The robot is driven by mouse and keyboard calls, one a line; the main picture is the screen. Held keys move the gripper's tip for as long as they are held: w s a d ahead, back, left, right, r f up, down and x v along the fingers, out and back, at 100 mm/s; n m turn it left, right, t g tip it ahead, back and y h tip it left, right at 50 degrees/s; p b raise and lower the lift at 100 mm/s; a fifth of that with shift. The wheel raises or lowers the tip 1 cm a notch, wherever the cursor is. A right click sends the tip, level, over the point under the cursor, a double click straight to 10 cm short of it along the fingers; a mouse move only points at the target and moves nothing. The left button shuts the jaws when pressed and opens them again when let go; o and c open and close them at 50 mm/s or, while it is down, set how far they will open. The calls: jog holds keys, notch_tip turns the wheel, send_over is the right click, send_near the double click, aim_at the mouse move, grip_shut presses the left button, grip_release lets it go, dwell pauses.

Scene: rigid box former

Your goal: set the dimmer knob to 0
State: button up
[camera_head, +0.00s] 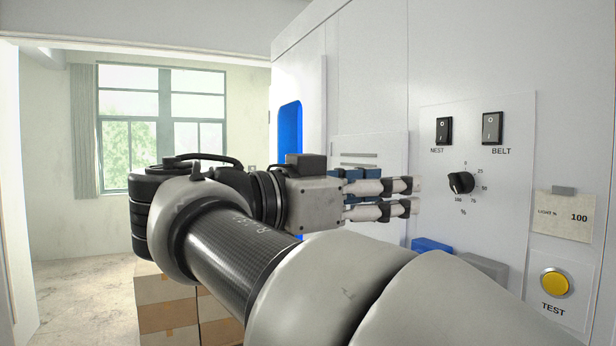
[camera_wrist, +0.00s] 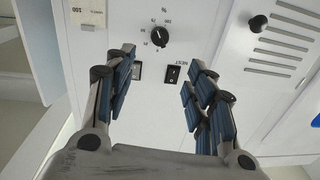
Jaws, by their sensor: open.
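The dimmer knob (camera_head: 461,183) is a round black knob on the white panel (camera_head: 513,240), with a dial marked 0, 25, 50, 75, 100 and % around it. It also shows upside down in the wrist view (camera_wrist: 159,37), ahead of and between the fingertips. A pale mark shows on the knob, but I cannot read its setting for sure. My gripper (camera_head: 414,196) is open and empty, its fingers pointing at the panel, left of the knob and apart from it. In the wrist view my gripper (camera_wrist: 161,68) has its fingers spread wide.
Two black rocker switches, NEST (camera_head: 444,131) and BELT (camera_head: 492,128), sit above the knob. A tag (camera_head: 564,216) reads LIGHT % 100. A yellow TEST button (camera_head: 555,283) is lower right. Blue (camera_head: 431,246) and grey (camera_head: 482,268) blocks show below the panel. Cardboard boxes (camera_head: 166,316) stand lower left.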

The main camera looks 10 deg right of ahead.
aim_at(454, 184)
jog(key=p+x, duration=0.1)
jog(key=x, duration=1.4)
jog(key=shift+d, duration=0.1)
jog(key=c, duration=1.1)
